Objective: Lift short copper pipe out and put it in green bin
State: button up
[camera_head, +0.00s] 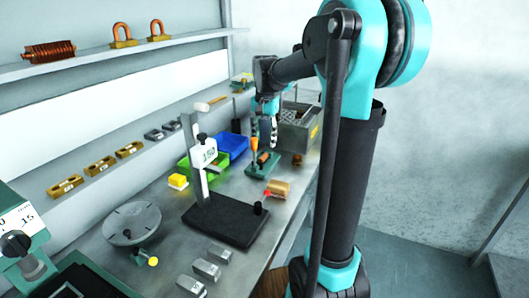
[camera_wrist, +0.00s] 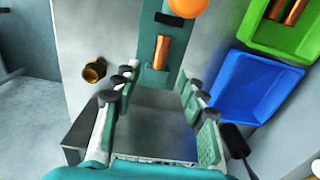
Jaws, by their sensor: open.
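A short copper pipe (camera_wrist: 162,52) sits in a narrow green holder (camera_wrist: 153,82) in the wrist view, just beyond my fingertips. The holder also shows on the bench in the head view (camera_head: 256,171). My gripper (camera_wrist: 157,80) is open and empty, its fingers spread to either side of the holder's near end. In the head view my gripper (camera_head: 265,128) hangs above the bench near the holder. The green bin (camera_wrist: 262,38) is at the upper right of the wrist view with copper pieces in it. It also shows in the head view (camera_head: 184,164), partly hidden by a gauge stand.
A blue bin (camera_wrist: 258,86) stands beside the green bin. An orange round handle top (camera_wrist: 188,7) rises beyond the pipe. A brass fitting (camera_wrist: 94,70) lies left of the holder. The gauge stand (camera_head: 226,222) and a grey box (camera_head: 298,135) stand on the bench.

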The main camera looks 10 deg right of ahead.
aim_at(264, 154)
jog(key=shift+f, duration=2.85)
grip_shut()
jog(key=shift+r, duration=0.1)
jog(key=shift+r, duration=3.4)
